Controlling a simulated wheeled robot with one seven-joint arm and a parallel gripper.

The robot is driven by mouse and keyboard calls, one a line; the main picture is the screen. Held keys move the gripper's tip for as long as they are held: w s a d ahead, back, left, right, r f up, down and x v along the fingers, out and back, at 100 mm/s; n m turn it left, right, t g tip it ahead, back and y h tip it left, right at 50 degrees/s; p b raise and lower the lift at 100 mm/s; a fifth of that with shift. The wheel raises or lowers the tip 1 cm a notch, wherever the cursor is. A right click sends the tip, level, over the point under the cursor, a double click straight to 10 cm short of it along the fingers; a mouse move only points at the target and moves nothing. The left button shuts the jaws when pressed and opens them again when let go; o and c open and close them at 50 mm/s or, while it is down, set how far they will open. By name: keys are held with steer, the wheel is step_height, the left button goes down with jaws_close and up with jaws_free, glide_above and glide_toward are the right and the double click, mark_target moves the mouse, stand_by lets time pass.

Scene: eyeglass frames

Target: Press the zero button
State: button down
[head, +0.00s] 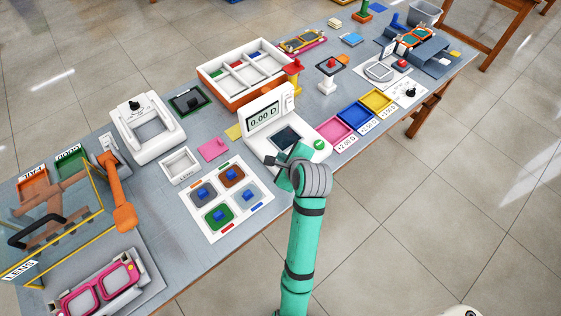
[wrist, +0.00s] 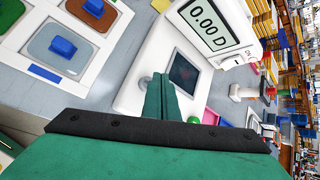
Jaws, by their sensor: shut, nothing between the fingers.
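The white lens meter (head: 262,107) stands near the table's front edge; its display (head: 263,118) reads 0.00 D, as it does in the wrist view (wrist: 209,23). A grey round button (wrist: 144,82) sits on its base, just left of my fingertips and partly covered by them. A green button (head: 319,144) is on the base's right side; its edge shows beside my fingers in the wrist view (wrist: 193,119). No zero label is readable on either. My gripper (wrist: 160,80) is shut and empty, low over the base; contact with the grey button cannot be told.
A dark square pad (wrist: 185,72) lies on the base beyond my fingertips. A white panel with coloured squares (head: 185,207) lies to the left. Pink, blue and yellow trays (head: 334,130) are to the right. A white divided box (head: 210,72) stands behind.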

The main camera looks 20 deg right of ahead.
steer(key=shift+r, duration=2.5)
